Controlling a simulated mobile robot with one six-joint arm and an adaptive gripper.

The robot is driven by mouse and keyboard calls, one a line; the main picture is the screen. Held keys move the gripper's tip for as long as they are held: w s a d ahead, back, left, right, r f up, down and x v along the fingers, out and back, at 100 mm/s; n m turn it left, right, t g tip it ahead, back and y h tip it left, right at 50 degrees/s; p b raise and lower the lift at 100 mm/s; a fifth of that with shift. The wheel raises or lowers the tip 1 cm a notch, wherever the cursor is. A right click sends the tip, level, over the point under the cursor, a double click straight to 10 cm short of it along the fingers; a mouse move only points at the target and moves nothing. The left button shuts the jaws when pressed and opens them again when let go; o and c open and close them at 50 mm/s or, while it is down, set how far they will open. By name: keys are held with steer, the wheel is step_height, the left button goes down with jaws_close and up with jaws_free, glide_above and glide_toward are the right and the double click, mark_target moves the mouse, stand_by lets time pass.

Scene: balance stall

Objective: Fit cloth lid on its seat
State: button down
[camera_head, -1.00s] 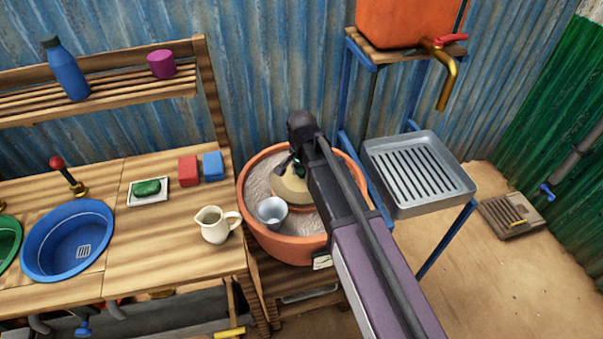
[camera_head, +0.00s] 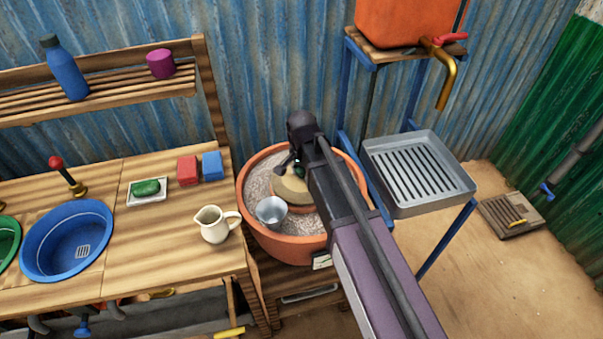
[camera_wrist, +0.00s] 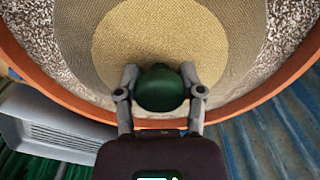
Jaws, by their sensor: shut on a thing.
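The cloth lid (camera_head: 287,190) is a round tan disc over the middle of a terracotta basin (camera_head: 246,212). In the wrist view the woven lid (camera_wrist: 180,50) fills the centre, with a green knob (camera_wrist: 161,88) near its lower edge. My gripper (camera_wrist: 160,74) has its two fingers shut on the knob, one on each side. In the head view my gripper (camera_head: 296,163) is mostly hidden by my arm, which also covers the lid's right side. A grey-brown band (camera_wrist: 82,62) surrounds the lid. I cannot tell whether the lid touches what lies beneath.
A metal cup (camera_head: 271,212) stands in the basin's speckled fill, close to the lid's front left. A cream jug (camera_head: 213,226) stands on the wooden counter (camera_head: 180,262) to the left. A metal drain tray (camera_head: 418,172) is close on the right.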

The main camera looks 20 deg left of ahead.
mark_target(301, 169)
steer(key=shift+f+b, duration=0.3)
stand_by(0.4)
steer(key=shift+c, duration=0.6)
jaws_free()
steer(key=shift+o, duration=0.6)
steer(key=shift+r+p, duration=2.15)
stand_by(0.3)
steer(key=shift+r+p, duration=2.85)
steer(key=shift+p, duration=0.05)
steer(key=shift+d, duration=0.1)
